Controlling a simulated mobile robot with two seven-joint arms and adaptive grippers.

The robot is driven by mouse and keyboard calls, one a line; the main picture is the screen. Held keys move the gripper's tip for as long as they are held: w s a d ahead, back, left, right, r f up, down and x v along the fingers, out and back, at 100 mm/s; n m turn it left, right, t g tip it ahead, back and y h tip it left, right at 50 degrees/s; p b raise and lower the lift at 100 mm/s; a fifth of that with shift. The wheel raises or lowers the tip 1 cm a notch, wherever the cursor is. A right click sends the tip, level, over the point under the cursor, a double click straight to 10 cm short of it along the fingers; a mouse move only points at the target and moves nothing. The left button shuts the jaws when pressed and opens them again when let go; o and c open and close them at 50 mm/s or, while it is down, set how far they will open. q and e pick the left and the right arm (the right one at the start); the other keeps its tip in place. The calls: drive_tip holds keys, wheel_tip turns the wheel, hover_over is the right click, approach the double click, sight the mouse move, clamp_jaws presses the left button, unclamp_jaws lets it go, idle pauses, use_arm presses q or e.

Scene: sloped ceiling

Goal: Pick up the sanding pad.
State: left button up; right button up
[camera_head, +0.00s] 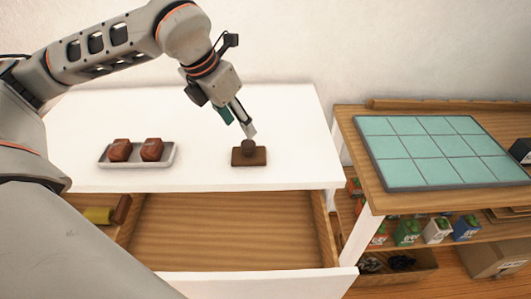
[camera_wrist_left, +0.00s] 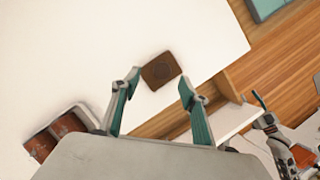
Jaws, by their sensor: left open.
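The sanding pad (camera_head: 249,158) is a small dark brown block with a round knob on top. It lies on the white tabletop near its front edge, above the open drawer. My left gripper (camera_head: 247,130) is just above and behind it, pointing down; its fingers partly overlap the knob in the head view. In the left wrist view the pad (camera_wrist_left: 161,69) lies beyond and between the two spread fingertips (camera_wrist_left: 160,82), with nothing held. What seems to be my right gripper (camera_wrist_left: 264,110) shows small at the right of that view; its jaws are unclear.
A grey tray (camera_head: 137,164) with two reddish-brown lumps stands left of the pad. The drawer (camera_head: 230,225) below is pulled open, with a yellow item at its left. A wooden table (camera_head: 365,165) with a teal tiled panel (camera_head: 440,150) stands right. The white tabletop around the pad is clear.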

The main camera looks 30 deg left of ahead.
sight(248, 143)
use_arm(q)
drive_tip(key=x, duration=0.8)
drive_tip(key=shift+s+d+f, duration=0.2)
drive_tip(key=shift+s+d, duration=0.05)
drive_tip(key=shift+s, duration=0.1)
drive_tip(key=c, duration=1.2)
